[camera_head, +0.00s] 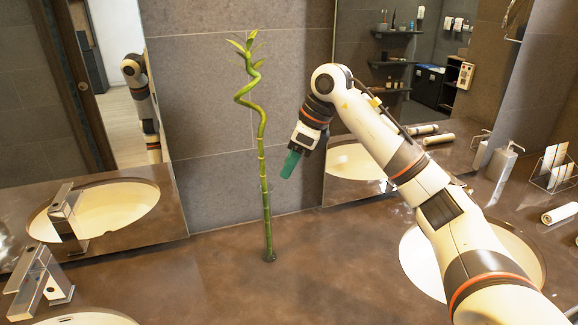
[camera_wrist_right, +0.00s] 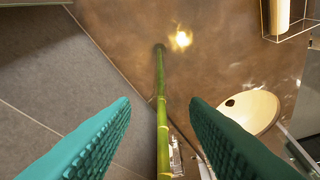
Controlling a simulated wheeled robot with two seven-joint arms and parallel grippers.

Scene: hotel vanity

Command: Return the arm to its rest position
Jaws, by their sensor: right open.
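My right arm reaches in from the lower right of the head view. My right gripper (camera_head: 290,166) has teal fingers pointing down and stands to the right of a green bamboo stalk (camera_head: 262,165), apart from it. In the right wrist view the two teal fingers of the gripper (camera_wrist_right: 160,103) are spread wide. The bamboo (camera_wrist_right: 161,85) shows between them in the picture, and nothing is held. The stalk stands upright on the counter by the wall, with a curled top and leaves. My left gripper is not in view.
The brown counter (camera_head: 300,275) is clear around the stalk's foot. A faucet (camera_head: 38,280) stands at the left. A sink (camera_head: 418,262) lies partly under my right arm. A soap dispenser (camera_head: 502,160), wire rack (camera_head: 552,172) and rolled towel (camera_head: 560,213) are at the right. Mirrors flank the tiled wall.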

